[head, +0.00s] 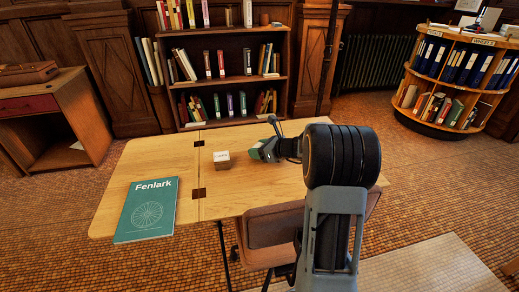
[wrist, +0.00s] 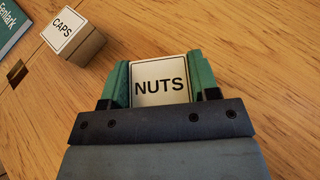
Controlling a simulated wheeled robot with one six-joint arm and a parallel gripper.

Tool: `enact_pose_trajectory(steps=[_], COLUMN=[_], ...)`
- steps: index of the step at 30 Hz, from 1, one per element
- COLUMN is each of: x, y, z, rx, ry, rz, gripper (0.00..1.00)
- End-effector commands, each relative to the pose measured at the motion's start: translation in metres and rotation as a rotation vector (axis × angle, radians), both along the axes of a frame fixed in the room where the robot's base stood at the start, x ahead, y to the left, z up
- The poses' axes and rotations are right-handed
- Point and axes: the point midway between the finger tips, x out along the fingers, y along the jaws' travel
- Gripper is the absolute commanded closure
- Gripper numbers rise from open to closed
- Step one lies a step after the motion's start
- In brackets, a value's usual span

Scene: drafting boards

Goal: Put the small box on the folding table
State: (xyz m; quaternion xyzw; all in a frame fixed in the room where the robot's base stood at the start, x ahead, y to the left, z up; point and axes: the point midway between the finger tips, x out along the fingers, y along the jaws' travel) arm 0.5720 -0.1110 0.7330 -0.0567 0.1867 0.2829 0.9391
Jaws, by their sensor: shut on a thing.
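My gripper (head: 261,151) is low over the folding table (head: 160,160), a light wooden top with dark hinges along a seam. In the wrist view, the green fingers of my gripper (wrist: 160,76) are shut on a small box with a white top marked NUTS (wrist: 159,92). The head view does not clearly show this box, and I cannot tell whether it touches the tabletop. A second small box, marked CAPS (wrist: 73,36), stands on the table to the left of my gripper; it also shows in the head view (head: 222,160).
A green Fenlark book (head: 147,210) lies on the table's left part. A brown chair (head: 272,228) stands at the near edge. A bookcase (head: 228,95) is behind the table and a round shelf (head: 460,75) at the back right. Bare tabletop lies around the CAPS box.

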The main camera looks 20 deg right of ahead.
Motion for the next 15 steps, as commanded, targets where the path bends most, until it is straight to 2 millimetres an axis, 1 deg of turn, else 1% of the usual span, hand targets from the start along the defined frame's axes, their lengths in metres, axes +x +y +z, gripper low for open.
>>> enact_pose_trajectory(steps=[1, 2, 3, 9, 10, 15], x=[0.0, -0.0001, 0.0, -0.0001, -0.0001, -0.0001], y=[0.0, -0.0001, 0.0, -0.0001, -0.0001, -0.0001], z=[-0.003, -0.0031, -0.0022, -0.0021, -0.0021, -0.002], rx=[0.001, 0.0, 0.0, 0.001, 0.001, 0.0], ry=[0.001, 0.0, 0.0, 0.001, 0.001, 0.0], rz=[0.0, 0.0, 0.0, 0.0, 0.0, 0.0], gripper=[0.7, 0.44, 0.4, 0.21, 0.19, 0.19])
